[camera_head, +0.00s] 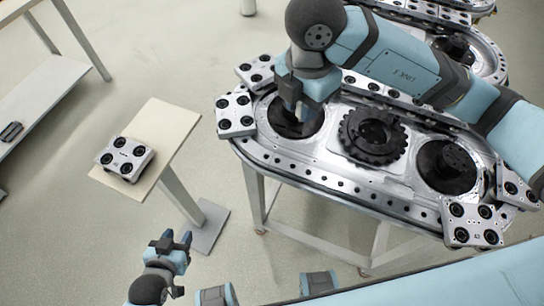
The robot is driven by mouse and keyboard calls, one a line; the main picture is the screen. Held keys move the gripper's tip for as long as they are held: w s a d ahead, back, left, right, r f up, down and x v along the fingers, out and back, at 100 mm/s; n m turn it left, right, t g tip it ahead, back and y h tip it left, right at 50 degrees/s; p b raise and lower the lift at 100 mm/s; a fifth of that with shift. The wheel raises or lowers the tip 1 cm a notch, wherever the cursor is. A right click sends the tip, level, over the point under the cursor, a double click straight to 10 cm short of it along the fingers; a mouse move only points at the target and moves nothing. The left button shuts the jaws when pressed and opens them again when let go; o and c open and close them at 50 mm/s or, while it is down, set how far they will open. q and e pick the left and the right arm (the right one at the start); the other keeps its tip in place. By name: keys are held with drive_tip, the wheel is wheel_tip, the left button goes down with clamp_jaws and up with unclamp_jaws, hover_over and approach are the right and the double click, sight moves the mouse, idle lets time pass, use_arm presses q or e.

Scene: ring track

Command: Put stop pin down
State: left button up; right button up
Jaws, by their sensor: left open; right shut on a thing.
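My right gripper (300,108) reaches in from the right and points down over the left black round hub (282,125) of the ring track (335,165). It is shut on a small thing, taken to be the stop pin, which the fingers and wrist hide. I cannot tell whether the pin touches the track. My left gripper (172,246) is open and empty, low in the picture, well apart from the track.
A black toothed wheel (372,136) and a right hub (446,166) sit on the track. Carriers with black rollers stand at its left end (236,114) and right end (474,224). Another carrier (124,158) lies on a small side table (165,120). A shelf (45,95) stands far left.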

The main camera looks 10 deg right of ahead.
drive_tip(key=shift+a+f, duration=0.2)
drive_tip(key=shift+f, duration=0.1)
hover_over(294, 161)
drive_tip(key=s, duration=0.2)
drive_tip(key=f, duration=1.4)
drive_tip(key=shift+w+a+f, duration=0.25)
drive_tip(key=shift+a, duration=0.05)
wheel_tip(294, 161, down, 5)
drive_tip(key=shift+r, duration=0.1)
drive_tip(key=shift+f+b, duration=0.25)
drive_tip(key=shift+b, duration=0.1)
drive_tip(key=o, duration=0.9)
drive_tip(key=shift+r, duration=0.15)
